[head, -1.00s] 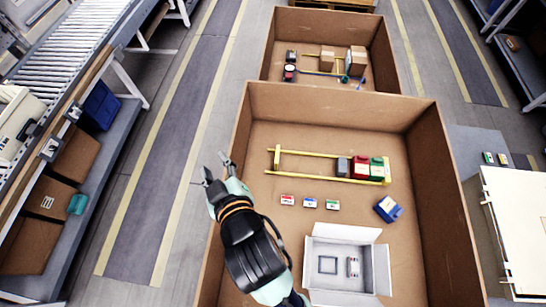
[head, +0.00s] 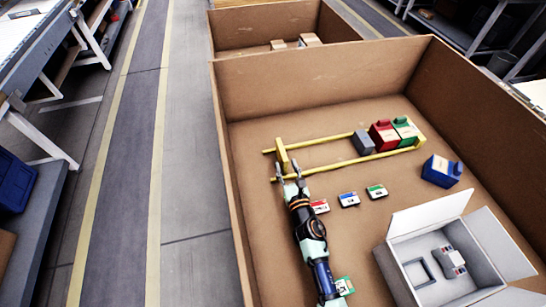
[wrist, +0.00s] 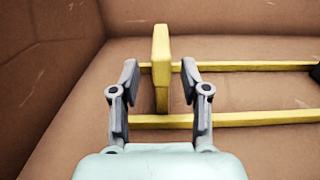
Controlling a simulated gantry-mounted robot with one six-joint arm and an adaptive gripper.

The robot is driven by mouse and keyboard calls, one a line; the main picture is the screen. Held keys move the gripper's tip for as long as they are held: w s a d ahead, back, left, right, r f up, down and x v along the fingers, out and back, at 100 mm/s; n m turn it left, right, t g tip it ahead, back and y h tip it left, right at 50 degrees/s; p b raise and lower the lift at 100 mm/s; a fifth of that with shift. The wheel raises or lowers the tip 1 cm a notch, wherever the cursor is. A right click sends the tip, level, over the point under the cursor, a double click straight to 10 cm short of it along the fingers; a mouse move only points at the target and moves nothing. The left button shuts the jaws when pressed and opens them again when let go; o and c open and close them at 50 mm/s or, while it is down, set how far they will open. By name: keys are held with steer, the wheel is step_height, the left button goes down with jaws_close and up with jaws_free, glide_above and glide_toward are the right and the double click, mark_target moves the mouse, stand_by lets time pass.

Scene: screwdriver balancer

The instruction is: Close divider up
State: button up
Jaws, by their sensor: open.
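The yellow divider (head: 283,160) stands upright across the left end of a frame of two yellow rails (head: 342,168). A grey block (head: 362,143), a red block (head: 384,136) and a green block (head: 405,130) stand side by side between the rails at the right end. A wide gap separates them from the divider. My gripper (head: 290,186) is open and empty at the divider's near side. In the wrist view the divider (wrist: 161,70) appears between my two fingers (wrist: 160,88), with space on both sides. I cannot tell how far down the fingers reach.
The large cardboard box's walls (head: 318,75) surround the frame. A blue block (head: 441,171) lies right of the rails. Several small cards (head: 348,199) lie in front. An open white box (head: 425,245) stands at the near right. The floor between divider and grey block is clear.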

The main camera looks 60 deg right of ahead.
mark_target(281, 149)
steer(key=b+x, duration=0.2)
steer(key=x, duration=0.6)
steer(key=shift+r, duration=0.15)
steer(key=shift+s, duration=0.1)
steer(key=shift+c, duration=0.4)
jaws_close()
